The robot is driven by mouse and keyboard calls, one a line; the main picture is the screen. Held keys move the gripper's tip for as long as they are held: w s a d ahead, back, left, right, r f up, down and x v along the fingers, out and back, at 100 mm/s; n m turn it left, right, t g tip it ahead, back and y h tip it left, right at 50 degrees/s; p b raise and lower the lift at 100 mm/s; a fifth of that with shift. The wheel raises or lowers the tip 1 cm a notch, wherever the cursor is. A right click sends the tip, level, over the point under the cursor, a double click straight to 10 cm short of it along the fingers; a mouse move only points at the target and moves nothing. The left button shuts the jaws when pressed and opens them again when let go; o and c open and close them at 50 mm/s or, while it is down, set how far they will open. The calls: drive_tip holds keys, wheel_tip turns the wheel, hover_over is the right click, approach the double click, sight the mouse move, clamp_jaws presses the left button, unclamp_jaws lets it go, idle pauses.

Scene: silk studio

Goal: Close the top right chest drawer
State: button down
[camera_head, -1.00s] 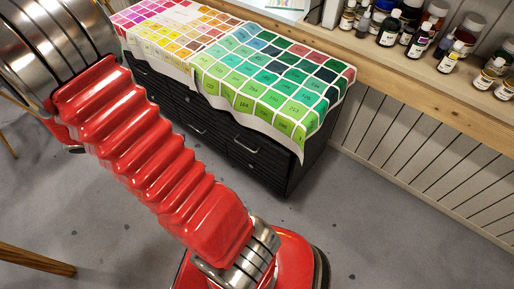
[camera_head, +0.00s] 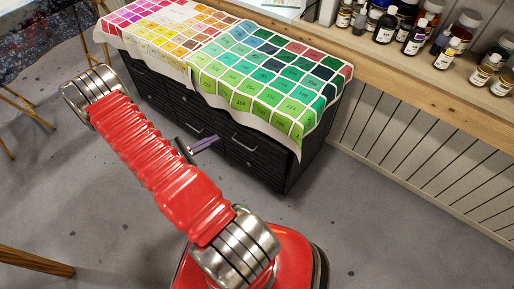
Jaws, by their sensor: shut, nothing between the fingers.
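A black chest (camera_head: 275,160) stands against the wall, with a coloured swatch cloth draped over its top. At the right of its front, a drawer front (camera_head: 232,152) carries a pale bar handle (camera_head: 243,144). The cloth hides the upper edge of the front, and I cannot tell how far any drawer stands out. My gripper (camera_head: 216,138) shows as a slim purple piece with a dark part behind it, left of that handle and in front of the chest. Its fingers are together and empty. My red arm hides part of its wrist. Contact with the drawer cannot be judged.
Another bar handle (camera_head: 194,127) sits further left on the chest front. A wooden shelf (camera_head: 400,67) with several ink bottles runs along the wall at the right. Grey floor (camera_head: 400,235) is clear at the right. Wooden legs (camera_head: 35,260) stand at the left.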

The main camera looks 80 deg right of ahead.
sight(262, 142)
drive_tip(key=s+f+n+t+h, duration=0.1)
drive_tip(key=s+f+n, duration=0.2)
drive_tip(key=f, duration=0.6)
drive_tip(key=s+f+n+t+h, duration=0.2)
drive_tip(key=s+f, duration=0.3)
drive_tip(key=f, duration=0.4)
drive_tip(key=shift+s+d+n, duration=0.35)
drive_tip(key=shift+s+n, duration=0.05)
drive_tip(key=shift+n, duration=0.4)
drive_tip(key=shift+d, duration=0.1)
drive_tip(key=x, duration=1.3)
drive_tip(key=shift+d+r, duration=0.15)
drive_tip(key=shift+d, duration=0.05)
drive_tip(key=shift+s+d, duration=0.1)
drive_tip(key=shift+d, duration=0.15)
drive_tip(key=shift+d, duration=0.1)
drive_tip(key=x, duration=0.4)
drive_tip(key=shift+d+r, duration=0.1)
drive_tip(key=shift+d, duration=0.15)
